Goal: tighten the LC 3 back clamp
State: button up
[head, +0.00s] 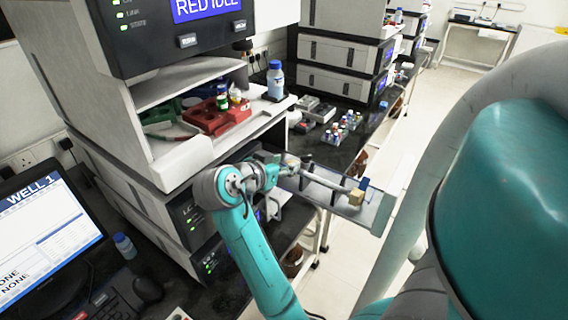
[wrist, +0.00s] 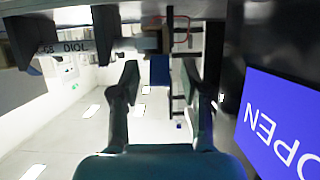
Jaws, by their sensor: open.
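An open column drawer (head: 378,218) sticks out to the right of the lower unit in the head view. A pale column (head: 325,181) lies along it between a tan clamp block with a blue lever (head: 364,184) at the outer end and a tan block (head: 291,160) at the inner end. My gripper (head: 279,172) is at the inner end. In the wrist view its fingers (wrist: 160,75) are open, and a blue clamp lever (wrist: 159,69) under a brown block (wrist: 150,41) shows between them. I cannot tell whether they touch it.
A screen (wrist: 280,125) reading "OPEN" is close on the right in the wrist view. Above my gripper is a shelf with a red rack (head: 215,117) and a blue-capped bottle (head: 275,80). A monitor (head: 45,235) stands at left. Floor is clear at right.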

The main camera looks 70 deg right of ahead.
jog(key=shift+d+f, duration=0.1)
jog(key=shift+d, duration=0.15)
grip_shut()
jog(key=shift+a+f+h, duration=0.1)
jog(key=shift+f+h, duration=0.05)
jog(key=shift+h, duration=0.35)
grip_release()
jog(key=shift+a, duration=0.1)
